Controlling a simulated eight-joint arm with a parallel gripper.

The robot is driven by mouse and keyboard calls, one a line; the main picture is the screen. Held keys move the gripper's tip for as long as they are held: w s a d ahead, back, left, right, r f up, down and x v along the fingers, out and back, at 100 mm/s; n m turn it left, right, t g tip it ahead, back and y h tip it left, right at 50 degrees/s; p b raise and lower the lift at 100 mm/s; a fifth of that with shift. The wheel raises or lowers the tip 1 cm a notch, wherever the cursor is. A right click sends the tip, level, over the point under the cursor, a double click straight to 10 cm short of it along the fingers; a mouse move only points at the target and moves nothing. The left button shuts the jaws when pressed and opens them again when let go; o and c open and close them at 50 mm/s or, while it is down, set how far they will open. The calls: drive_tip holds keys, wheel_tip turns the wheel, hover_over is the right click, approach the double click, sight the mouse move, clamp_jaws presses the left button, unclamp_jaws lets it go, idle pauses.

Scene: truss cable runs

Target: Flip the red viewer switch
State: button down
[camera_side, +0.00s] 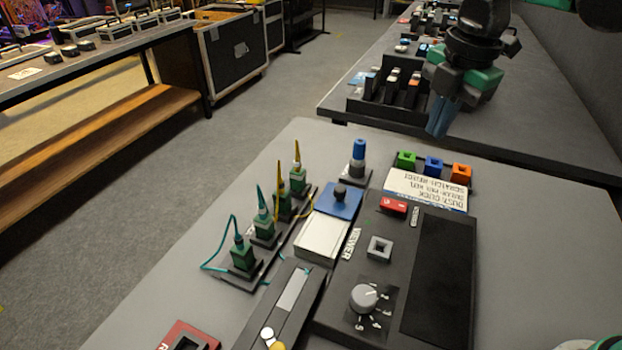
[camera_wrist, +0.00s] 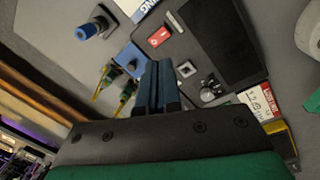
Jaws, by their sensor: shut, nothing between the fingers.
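The red viewer switch (camera_side: 393,206) is a small red rocker at the far left part of the black viewer panel (camera_side: 343,300), which has a "VIEWER" label at its left edge. It also shows in the wrist view, a red block with white marks (camera_wrist: 159,36). My gripper (camera_side: 436,130) is in the air, up and to the right of the switch in the side view, with its blue fingers shut and empty. In the wrist view the closed fingertips (camera_wrist: 160,64) appear just below the switch in the picture, apart from it.
The panel also carries a grey square socket (camera_side: 380,248) and a dial (camera_side: 364,297). Beside it are a blue-topped box (camera_side: 339,200), a blue-capped post (camera_side: 358,160), green connectors with cables (camera_side: 264,228), and green, blue and orange blocks (camera_side: 433,166).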

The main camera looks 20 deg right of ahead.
sight(401, 205)
drive_tip(key=n, duration=0.2)
drive_tip(key=w+a+n+g, duration=0.1)
drive_tip(key=n, duration=0.3)
drive_tip(key=shift+w+a+r+g, duration=0.2)
drive_tip(key=shift+w+a+g, duration=0.05)
drive_tip(key=shift+w+g, duration=0.1)
wheel_tip(401, 205, down, 14)
drive_tip(key=shift+s+d, duration=0.1)
idle(0.5)
